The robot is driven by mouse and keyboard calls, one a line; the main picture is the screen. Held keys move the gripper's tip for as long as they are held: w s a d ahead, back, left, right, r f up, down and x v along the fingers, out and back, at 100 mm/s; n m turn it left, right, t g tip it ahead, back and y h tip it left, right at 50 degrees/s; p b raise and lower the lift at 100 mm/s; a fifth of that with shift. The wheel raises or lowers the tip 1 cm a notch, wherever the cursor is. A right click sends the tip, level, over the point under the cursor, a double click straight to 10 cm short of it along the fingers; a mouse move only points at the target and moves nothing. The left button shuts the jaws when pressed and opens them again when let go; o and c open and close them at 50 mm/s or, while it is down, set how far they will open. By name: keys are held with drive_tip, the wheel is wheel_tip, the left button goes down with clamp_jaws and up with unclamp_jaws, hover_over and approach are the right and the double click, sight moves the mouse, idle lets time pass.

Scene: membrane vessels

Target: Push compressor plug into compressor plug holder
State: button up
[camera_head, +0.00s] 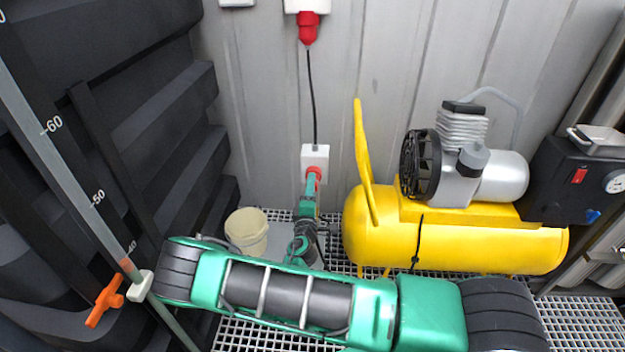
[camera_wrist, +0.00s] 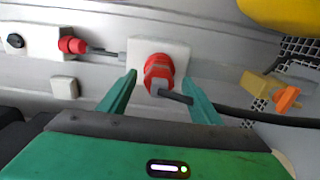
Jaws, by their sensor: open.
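The compressor plug (camera_wrist: 158,70) is red with a dark stub at its near end. It sits at the white holder box (camera_wrist: 178,50) on the wall; I cannot tell how deep it is in. In the head view the white holder box (camera_head: 315,154) is low on the back wall, with the red plug (camera_head: 314,172) at its lower part. My gripper (camera_wrist: 160,97) is open, with one green finger on each side of the plug; contact is not clear. In the head view my gripper (camera_head: 313,184) is just below the holder box and partly hides the plug.
Another red plug (camera_head: 308,28) hangs from a white wall box above, with a black cable down to the holder box. A yellow compressor (camera_head: 455,240) stands close to the right. A pale bucket (camera_head: 247,231) is at the left, beside black ribbed tanks (camera_head: 120,110). Metal grating forms the floor.

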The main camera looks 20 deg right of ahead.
drive_tip(key=shift+x, duration=1.35)
drive_tip(key=shift+c, duration=0.6)
drive_tip(key=c, duration=1.3)
drive_tip(key=v, duration=0.6)
drive_tip(key=shift+r, duration=0.1)
